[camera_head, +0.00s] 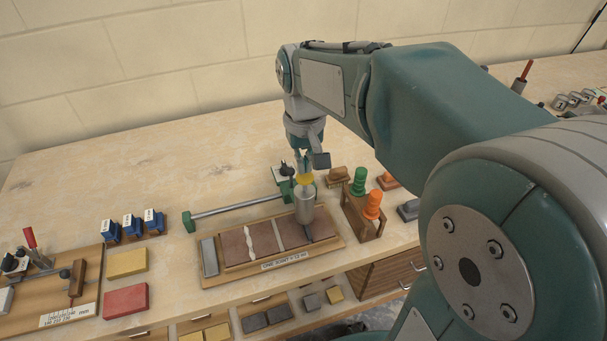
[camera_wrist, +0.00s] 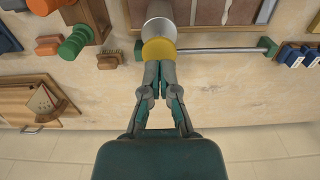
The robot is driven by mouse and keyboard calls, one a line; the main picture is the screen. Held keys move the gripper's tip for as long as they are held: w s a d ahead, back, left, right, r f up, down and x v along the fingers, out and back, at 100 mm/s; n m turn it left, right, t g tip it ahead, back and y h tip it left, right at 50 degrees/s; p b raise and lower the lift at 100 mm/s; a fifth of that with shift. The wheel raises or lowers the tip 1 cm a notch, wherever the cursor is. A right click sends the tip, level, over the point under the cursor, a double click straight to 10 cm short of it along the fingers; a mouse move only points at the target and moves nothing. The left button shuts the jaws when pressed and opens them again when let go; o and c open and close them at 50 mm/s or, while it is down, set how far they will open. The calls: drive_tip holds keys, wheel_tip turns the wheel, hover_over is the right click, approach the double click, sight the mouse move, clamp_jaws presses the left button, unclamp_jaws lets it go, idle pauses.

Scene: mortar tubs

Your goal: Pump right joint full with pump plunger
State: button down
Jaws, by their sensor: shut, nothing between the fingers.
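The pump is a grey cylinder (camera_head: 304,208) standing upright over the right side of the tile board (camera_head: 210,257). Its yellow plunger (camera_head: 304,180) is on top, and it also shows in the wrist view (camera_wrist: 158,50). My gripper (camera_head: 305,166) is shut and empty, pointing down with its fingertips at the plunger's top. In the wrist view the closed fingertips (camera_wrist: 158,66) meet the yellow cap or sit just off it; contact is unclear. The left joint (camera_head: 249,243) holds a white bead. The middle joint (camera_head: 278,235) looks bare. The right joint is largely hidden by the pump.
A grey rod on green supports (camera_head: 236,208) runs behind the board. A wooden rack with green (camera_head: 359,181) and orange (camera_head: 373,205) handled pieces stands close on the right. Blue blocks (camera_head: 132,226) and yellow and red sponges (camera_head: 126,301) lie left.

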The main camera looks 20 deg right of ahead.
idle(0.4)
drive_tip(key=shift+f, duration=1.3)
drive_tip(key=shift+r, duration=0.1)
drive_tip(key=shift+r, duration=1.2)
wheel_tip(320, 180, up, 7)
idle(0.3)
idle(0.4)
